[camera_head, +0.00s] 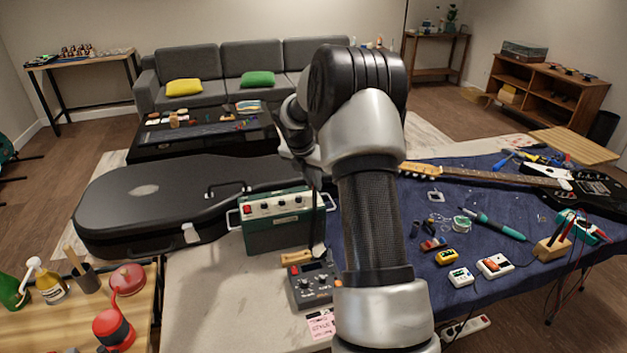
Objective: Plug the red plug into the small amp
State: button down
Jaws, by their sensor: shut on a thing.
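The small amp (285,229) is a green box with a pale control panel and knobs on top of its front. It stands upright on the pale worktop, beside the guitar case. My gripper (313,178) points down just above and behind the amp's right end, largely hidden by my own arm. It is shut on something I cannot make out. A thin dark strip runs down from there past the amp's right side to a small pale piece. No red plug can be made out. I cannot tell whether anything touches the amp's socket.
A grey knobbed unit (314,285) and a pink note (321,325) lie in front of the amp. The black guitar case (140,205) is at left. A blue cloth (400,235) at right bears a guitar (500,176), small pedals (494,265) and tools. My arm covers the middle.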

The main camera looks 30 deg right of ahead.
jog(key=shift+f, duration=0.55)
jog(key=c, duration=1.3)
grip_release()
jog(key=shift+c, duration=0.2)
jog(key=shift+r, duration=0.1)
notch_tip(320, 180, up, 8)
jog(key=p, duration=0.7)
